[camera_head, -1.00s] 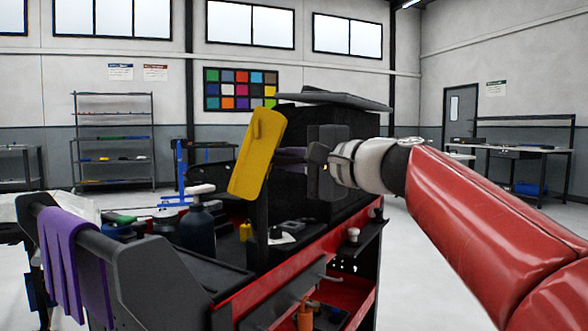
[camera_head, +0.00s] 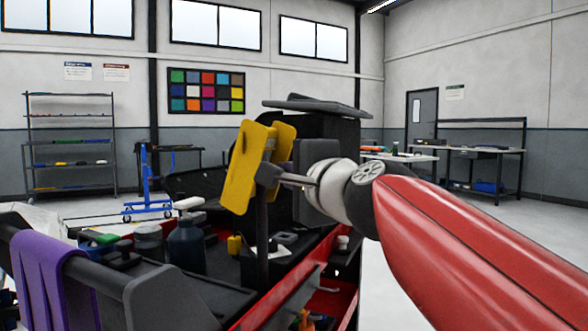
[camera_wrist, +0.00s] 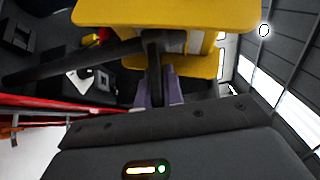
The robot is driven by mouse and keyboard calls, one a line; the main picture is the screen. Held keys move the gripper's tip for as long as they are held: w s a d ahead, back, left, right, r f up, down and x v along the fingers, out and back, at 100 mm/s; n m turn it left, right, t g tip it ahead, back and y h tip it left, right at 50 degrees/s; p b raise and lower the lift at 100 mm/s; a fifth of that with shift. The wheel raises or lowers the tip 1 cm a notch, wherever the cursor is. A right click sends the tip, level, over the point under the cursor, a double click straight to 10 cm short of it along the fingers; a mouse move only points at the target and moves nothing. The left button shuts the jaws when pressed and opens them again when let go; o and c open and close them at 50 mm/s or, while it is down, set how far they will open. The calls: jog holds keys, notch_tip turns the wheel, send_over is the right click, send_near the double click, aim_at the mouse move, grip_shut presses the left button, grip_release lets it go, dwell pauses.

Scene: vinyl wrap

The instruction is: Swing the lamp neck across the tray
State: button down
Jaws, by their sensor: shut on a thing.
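The lamp has a yellow two-panel head (camera_head: 241,168) on a dark upright neck (camera_head: 262,235) above the black tray (camera_head: 213,296) of the cart. In the wrist view, the yellow head (camera_wrist: 170,13) fills the top and the dark neck (camera_wrist: 75,62) runs off to the left. My gripper (camera_head: 274,176) reaches in from the right, just beside the head, and is shut on the lamp neck near its top. Its purple-grey fingers (camera_wrist: 157,90) also show in the wrist view, close around a dark part under the head. The exact contact is partly hidden.
Dark bottles (camera_head: 187,246) and small items crowd the tray's left and middle. A purple cloth (camera_head: 45,270) hangs over the cart's handle at left. A red side rail (camera_head: 290,280) edges the cart. A dark raised box (camera_head: 335,128) stands behind my gripper. Open floor lies to the right.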

jog(key=shift+f, duration=0.1)
jog(key=c, duration=1.5)
grip_release()
jog(key=v, duration=0.8)
jog(key=shift+b, duration=0.3)
